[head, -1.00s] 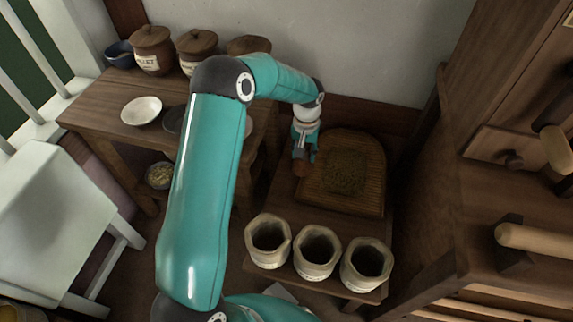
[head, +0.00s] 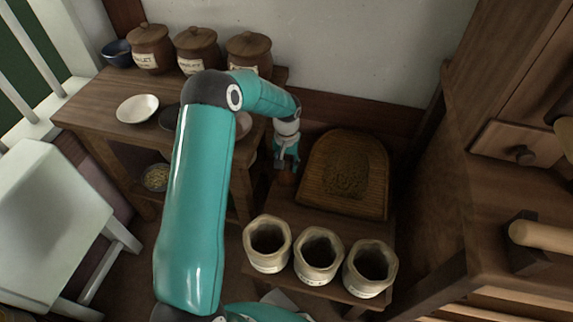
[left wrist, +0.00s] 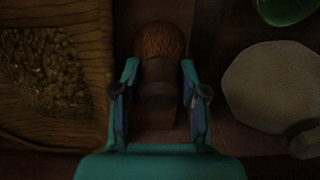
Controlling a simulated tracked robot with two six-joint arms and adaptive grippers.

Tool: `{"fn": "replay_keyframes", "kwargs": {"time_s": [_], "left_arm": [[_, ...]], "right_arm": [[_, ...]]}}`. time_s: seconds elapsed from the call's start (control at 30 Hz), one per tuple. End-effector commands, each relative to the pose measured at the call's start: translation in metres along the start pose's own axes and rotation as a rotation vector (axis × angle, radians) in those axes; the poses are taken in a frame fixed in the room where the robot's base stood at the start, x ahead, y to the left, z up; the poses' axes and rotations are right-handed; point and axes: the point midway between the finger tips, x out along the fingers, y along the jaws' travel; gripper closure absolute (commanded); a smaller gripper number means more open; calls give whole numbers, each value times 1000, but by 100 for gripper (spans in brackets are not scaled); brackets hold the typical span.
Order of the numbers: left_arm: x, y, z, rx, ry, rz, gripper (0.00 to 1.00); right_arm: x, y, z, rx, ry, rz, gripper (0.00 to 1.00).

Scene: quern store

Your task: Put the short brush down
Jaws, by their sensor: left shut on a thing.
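My left gripper (head: 286,164) is shut on the short brush (left wrist: 160,42), which has a round head of brown bristles and a dark collar between the fingers. In the head view the brush (head: 286,179) is a small brown shape below the fingertips, just left of the wooden winnowing tray (head: 376,196). In the left wrist view the ribbed tray (left wrist: 98,70) is left of the brush, apart from it. Whether the brush touches the low table is hard to tell. My right gripper is not in view.
Three open sacks (head: 267,262) stand in front of the tray on the low table (head: 332,224). A side table (head: 85,105) at left holds lidded jars (head: 196,52) and a white bowl (head: 137,108). A wooden cabinet (head: 500,190) stands at right.

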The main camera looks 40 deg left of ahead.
Motion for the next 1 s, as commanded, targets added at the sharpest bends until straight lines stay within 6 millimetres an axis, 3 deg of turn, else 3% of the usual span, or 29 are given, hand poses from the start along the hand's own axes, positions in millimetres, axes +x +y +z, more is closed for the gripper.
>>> {"fn": "replay_keyframes", "kwargs": {"time_s": [0.1, 0.13, 0.27, 0.67, 0.87, 1.0], "left_arm": [[0, 0, 0, 0, -1, 0, 99], [0, 0, 0, 0, -1, 0, 52], [0, 0, 0, 0, -1, 0, 31], [-5, 0, 0, 0, -1, 0, 31], [-32, 0, -1, 1, 3, 0, 31], [-62, 0, -1, 2, 2, 0, 31]], "right_arm": [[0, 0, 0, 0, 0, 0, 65], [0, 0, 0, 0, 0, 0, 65], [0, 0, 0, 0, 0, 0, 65], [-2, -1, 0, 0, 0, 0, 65], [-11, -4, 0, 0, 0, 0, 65], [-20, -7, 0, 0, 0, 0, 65]]}}
